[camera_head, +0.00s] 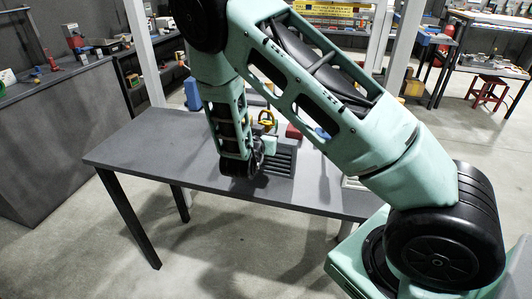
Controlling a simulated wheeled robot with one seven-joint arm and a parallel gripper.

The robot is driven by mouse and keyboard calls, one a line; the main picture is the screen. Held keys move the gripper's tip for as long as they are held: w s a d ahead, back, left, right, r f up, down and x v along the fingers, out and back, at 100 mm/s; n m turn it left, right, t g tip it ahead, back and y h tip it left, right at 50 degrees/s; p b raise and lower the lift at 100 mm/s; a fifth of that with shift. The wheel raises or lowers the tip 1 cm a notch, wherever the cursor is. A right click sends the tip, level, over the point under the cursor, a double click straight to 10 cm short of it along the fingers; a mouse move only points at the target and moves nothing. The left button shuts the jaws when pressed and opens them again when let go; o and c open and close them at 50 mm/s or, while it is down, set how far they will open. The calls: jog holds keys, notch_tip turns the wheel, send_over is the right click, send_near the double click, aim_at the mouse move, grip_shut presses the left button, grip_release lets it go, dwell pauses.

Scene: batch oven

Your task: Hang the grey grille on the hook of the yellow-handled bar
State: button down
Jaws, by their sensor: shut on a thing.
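The grey grille (282,164), a dark slatted panel, shows on or just above the grey table, right of my wrist. My gripper (268,147) is at its left upper edge, small and partly hidden by my arm. It appears shut on the grille, but the contact is hard to see. The yellow handle of the bar (267,117) shows just behind my gripper, further back on the table. The bar's hook cannot be made out.
The table (145,150) is clear at its left. A blue object (192,95) stands at its back edge. A red object (293,131) and a small blue object (322,133) lie behind the grille. A pale slatted item (354,184) is at the right, partly behind my arm.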

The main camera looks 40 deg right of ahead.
jog(key=shift+r, duration=0.2)
jog(key=shift+r+p, duration=1.35)
jog(key=shift+r, duration=0.55)
